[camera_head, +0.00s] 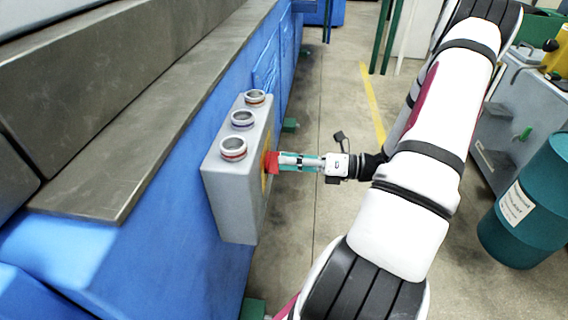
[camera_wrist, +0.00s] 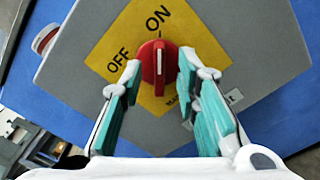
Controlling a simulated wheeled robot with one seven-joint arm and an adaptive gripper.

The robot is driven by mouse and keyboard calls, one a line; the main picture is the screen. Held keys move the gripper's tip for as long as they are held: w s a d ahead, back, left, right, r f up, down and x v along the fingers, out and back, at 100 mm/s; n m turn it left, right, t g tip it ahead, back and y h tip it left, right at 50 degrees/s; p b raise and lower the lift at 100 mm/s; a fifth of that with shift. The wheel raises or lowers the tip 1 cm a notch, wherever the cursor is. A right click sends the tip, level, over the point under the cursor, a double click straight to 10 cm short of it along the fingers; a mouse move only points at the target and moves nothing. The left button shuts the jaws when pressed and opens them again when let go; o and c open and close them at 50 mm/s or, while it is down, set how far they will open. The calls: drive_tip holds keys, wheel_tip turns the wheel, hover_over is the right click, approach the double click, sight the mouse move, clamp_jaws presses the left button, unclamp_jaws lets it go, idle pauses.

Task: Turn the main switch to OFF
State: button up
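The red main switch (camera_wrist: 159,64) sits on a yellow plate (camera_wrist: 185,27) marked ON at the top and OFF at the left. Its grip ridge stands nearly upright in the wrist view, with its white mark toward ON. My gripper (camera_wrist: 160,66) is open, with one teal-padded finger on each side of the knob. Whether either tip touches it I cannot tell. In the head view, my gripper (camera_head: 284,161) reaches the red switch (camera_head: 271,163) from the right, and the fingers partly cover it.
The switch is on a grey box (camera_head: 230,195) fixed to the blue machine (camera_head: 165,225). Several round buttons (camera_head: 242,119) stand on the box's top. A teal drum (camera_head: 535,200) and a grey cabinet (camera_head: 500,120) stand at the right. The floor between is clear.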

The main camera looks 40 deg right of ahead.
drive_tip(key=shift+w+a, duration=0.45)
drive_tip(key=shift+w, duration=0.15)
clamp_jaws()
